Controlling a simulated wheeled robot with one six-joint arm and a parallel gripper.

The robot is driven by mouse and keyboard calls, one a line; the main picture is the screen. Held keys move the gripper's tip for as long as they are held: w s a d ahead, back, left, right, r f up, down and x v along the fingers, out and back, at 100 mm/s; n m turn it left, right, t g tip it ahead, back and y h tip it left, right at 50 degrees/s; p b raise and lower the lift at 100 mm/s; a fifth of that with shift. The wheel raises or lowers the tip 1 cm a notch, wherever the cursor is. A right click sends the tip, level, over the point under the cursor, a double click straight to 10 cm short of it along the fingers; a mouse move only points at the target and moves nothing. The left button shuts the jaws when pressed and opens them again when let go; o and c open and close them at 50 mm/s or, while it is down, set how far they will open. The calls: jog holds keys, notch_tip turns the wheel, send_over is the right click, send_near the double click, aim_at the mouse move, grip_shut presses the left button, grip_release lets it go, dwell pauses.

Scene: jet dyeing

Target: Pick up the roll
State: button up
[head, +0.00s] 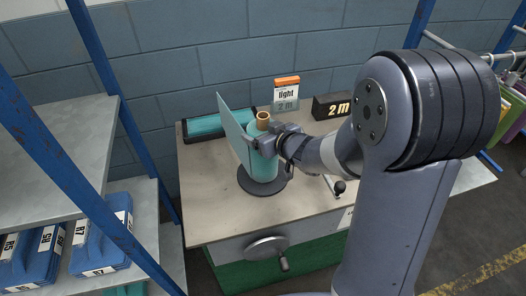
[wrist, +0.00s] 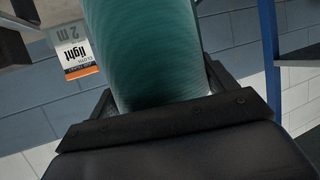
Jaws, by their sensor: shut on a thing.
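The roll (head: 264,167) is a teal cloth roll with a brown core end showing at its top. It stands upright at a round dark base plate (head: 250,184) on the table; I cannot tell if it touches the plate. A flat teal flap stands out at its left side. My gripper (head: 268,142) is shut on the upper part of the roll from the right. In the wrist view the teal roll (wrist: 150,50) fills the space between the jaws (wrist: 165,110). The roll's far side is hidden.
A "light 2 m" sign (head: 286,95) and a black "2 m" block (head: 333,106) stand at the table's back. A dark tray with teal cloth (head: 217,125) lies at back left. A blue-post shelf (head: 75,130) with blue cases is left. A handwheel (head: 267,248) is on the table front.

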jog(key=shift+c, duration=1.8)
jog(key=shift+r, duration=0.1)
